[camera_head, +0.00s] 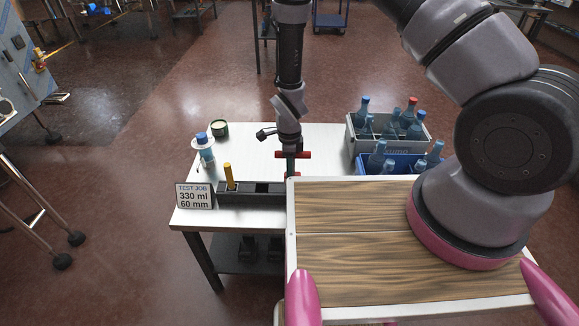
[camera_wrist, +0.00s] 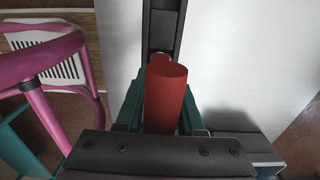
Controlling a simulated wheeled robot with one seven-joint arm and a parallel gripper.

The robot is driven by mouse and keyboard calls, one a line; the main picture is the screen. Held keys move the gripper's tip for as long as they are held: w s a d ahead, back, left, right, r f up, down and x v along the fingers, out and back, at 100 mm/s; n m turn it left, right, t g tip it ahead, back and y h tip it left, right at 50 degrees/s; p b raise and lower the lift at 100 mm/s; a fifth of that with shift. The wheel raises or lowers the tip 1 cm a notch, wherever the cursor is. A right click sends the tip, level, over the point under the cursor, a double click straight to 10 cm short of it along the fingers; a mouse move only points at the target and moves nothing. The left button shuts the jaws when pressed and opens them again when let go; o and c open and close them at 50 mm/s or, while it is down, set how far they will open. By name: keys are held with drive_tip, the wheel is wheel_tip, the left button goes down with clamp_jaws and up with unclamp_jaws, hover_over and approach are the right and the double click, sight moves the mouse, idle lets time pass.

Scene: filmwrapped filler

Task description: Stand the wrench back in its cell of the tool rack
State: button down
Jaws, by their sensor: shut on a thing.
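My gripper (camera_head: 291,168) points down at the right end of the dark tool rack (camera_head: 235,200). In the wrist view its teal fingers (camera_wrist: 160,112) are shut on both sides of a red cylindrical handle (camera_wrist: 166,98), which I take as the wrench. Red parts (camera_head: 300,155) also show around the fingers in the head view. The wrench's lower end is hidden, so I cannot tell whether it is in a cell. The rack also shows as a dark strip in the wrist view (camera_wrist: 163,25). A yellow-handled tool (camera_head: 229,175) stands in the rack's left part.
A sign (camera_head: 195,196) stands left of the rack. A blue-capped bottle (camera_head: 205,148) and a green-rimmed round container (camera_head: 220,128) are behind it. Grey (camera_head: 354,142) and blue (camera_head: 363,167) crates with bottles stand right.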

drive_tip(key=shift+f, duration=0.65)
drive_tip(key=shift+c, duration=2.2)
unclamp_jaws()
wheel_tip(320, 180, up, 11)
drive_tip(key=shift+f, duration=0.1)
